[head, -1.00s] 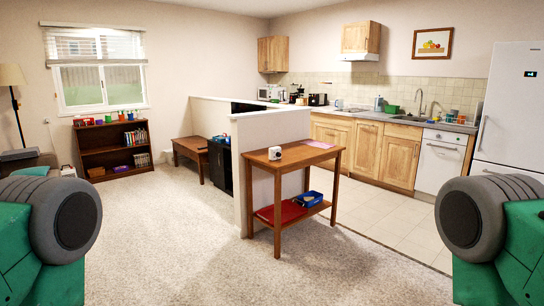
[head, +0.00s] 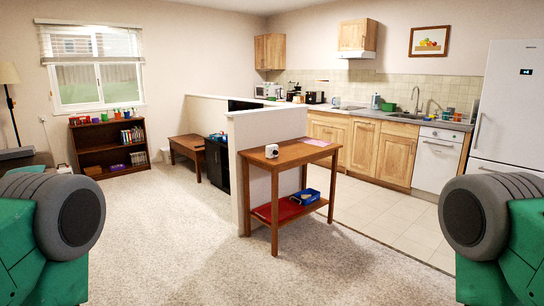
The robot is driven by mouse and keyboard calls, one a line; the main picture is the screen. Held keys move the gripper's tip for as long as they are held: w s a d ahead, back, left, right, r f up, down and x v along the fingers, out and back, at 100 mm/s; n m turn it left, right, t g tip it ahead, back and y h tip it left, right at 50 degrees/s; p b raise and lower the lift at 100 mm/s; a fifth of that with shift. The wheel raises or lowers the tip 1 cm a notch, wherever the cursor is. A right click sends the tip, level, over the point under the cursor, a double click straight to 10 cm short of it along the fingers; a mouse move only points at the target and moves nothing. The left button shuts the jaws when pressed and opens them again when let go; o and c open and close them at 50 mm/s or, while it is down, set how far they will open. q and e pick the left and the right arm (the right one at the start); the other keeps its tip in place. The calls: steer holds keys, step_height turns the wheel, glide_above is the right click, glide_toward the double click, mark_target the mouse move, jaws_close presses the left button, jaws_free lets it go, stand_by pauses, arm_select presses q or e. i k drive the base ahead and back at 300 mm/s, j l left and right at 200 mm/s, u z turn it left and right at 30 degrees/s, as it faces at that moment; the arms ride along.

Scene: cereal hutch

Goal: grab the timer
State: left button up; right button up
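A small white timer-like object with a dark round face (head: 271,151) stands on the top of a brown wooden side table (head: 290,152), near its left end. It is small and I cannot read its face. Two green and grey parts of my own arms show at the lower left and lower right edges. Neither gripper's fingers are in view. The table is some distance ahead of me across the carpet.
The table's lower shelf holds a red flat item (head: 280,210) and a blue box (head: 306,196). A white half wall (head: 240,180) stands directly behind the table. The carpet (head: 200,255) in front is clear. Kitchen cabinets (head: 355,147) and a white fridge (head: 505,110) are at the back right.

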mark_target(270, 148)
steer(key=i, duration=1.55)
